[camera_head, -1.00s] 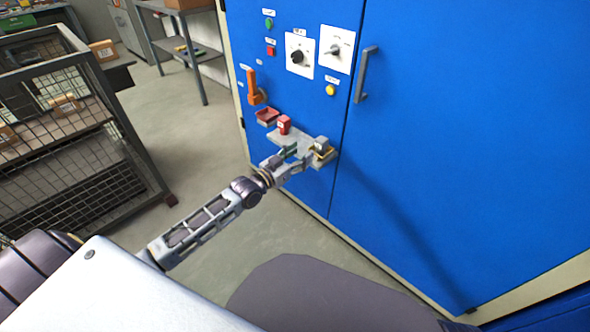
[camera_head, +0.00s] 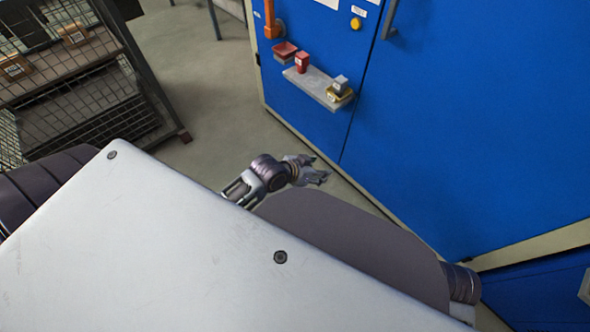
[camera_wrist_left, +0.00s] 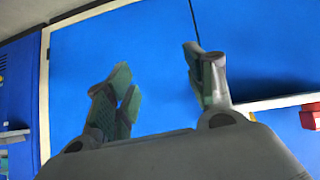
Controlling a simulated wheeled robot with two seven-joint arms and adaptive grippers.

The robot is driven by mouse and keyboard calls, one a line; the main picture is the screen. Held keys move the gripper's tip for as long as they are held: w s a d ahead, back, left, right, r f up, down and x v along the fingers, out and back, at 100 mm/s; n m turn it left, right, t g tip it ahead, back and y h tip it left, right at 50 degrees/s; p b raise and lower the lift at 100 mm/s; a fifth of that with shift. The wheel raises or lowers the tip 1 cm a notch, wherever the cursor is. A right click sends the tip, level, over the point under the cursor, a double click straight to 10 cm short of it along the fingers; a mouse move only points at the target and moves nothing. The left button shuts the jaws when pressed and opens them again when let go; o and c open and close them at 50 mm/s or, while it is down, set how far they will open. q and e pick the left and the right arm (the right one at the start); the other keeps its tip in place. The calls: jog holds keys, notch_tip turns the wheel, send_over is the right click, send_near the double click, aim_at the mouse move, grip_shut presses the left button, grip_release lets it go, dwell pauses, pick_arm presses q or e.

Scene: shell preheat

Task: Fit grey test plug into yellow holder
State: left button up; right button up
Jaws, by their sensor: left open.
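The grey test plug (camera_head: 341,84) is at the right end of a small grey shelf on the blue cabinet. It stands at the yellow holder (camera_head: 337,97); I cannot tell from here how deep it sits. My left gripper (camera_head: 322,170) is below and in front of the shelf, clear of it. It is open and empty. In the left wrist view its two fingers (camera_wrist_left: 160,85) are spread apart before blue panels, with nothing between them. My right gripper is not in view.
A red block (camera_head: 302,62) stands on the grey shelf (camera_head: 315,84), left of the holder. A red tray (camera_head: 285,50) and an orange handle (camera_head: 271,20) are on the cabinet (camera_head: 480,120) farther left. A wire cage (camera_head: 80,85) stands at the left, with bare floor between.

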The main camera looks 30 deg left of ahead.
pick_arm(q)
jog(key=s+f+n+g+y, duration=0.1)
jog(key=s+g, duration=0.4)
jog(key=s, duration=0.8)
jog(key=shift+s+a+f+y, duration=0.15)
jog(key=shift+s+f+y, duration=0.25)
jog(key=shift+f, duration=0.2)
